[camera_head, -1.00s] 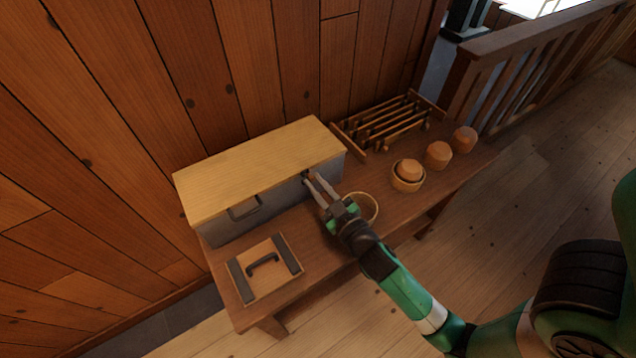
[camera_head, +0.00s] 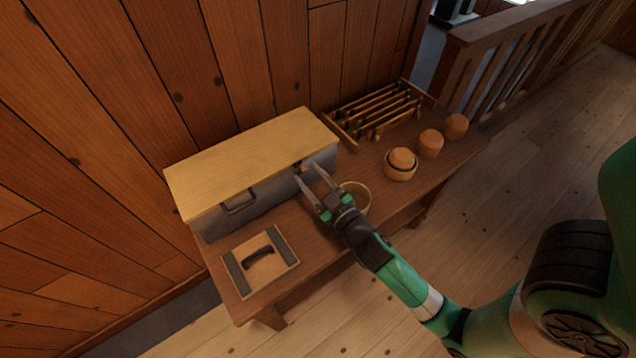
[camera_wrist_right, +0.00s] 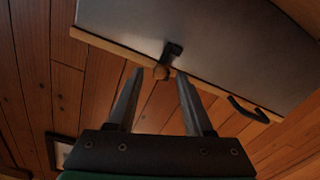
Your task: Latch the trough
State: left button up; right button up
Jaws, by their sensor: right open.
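The trough (camera_head: 265,198) is a long grey box against the wall with a pale wooden lid (camera_head: 250,160), which lies shut on it. A small dark latch (camera_wrist_right: 172,50) sits on its front near the right end, with a round wooden knob (camera_wrist_right: 160,72) at the lid's edge. I cannot tell whether the latch is engaged with the knob. My right gripper (camera_head: 308,172) is open and empty, just in front of the latch. In the wrist view its fingers (camera_wrist_right: 160,88) point at the knob, one on each side, with no clear contact. My left gripper is not in view.
A square wooden panel with a dark handle (camera_head: 261,262) lies at the table's left front. A round basket (camera_head: 362,196) stands beside my right gripper. A wooden rack (camera_head: 375,112) and several turned wooden pieces, one in a bowl (camera_head: 400,172), stand to the right.

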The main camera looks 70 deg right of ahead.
jog(key=b+v, duration=0.3)
jog(key=v, duration=0.8)
jog(key=shift+s, duration=0.1)
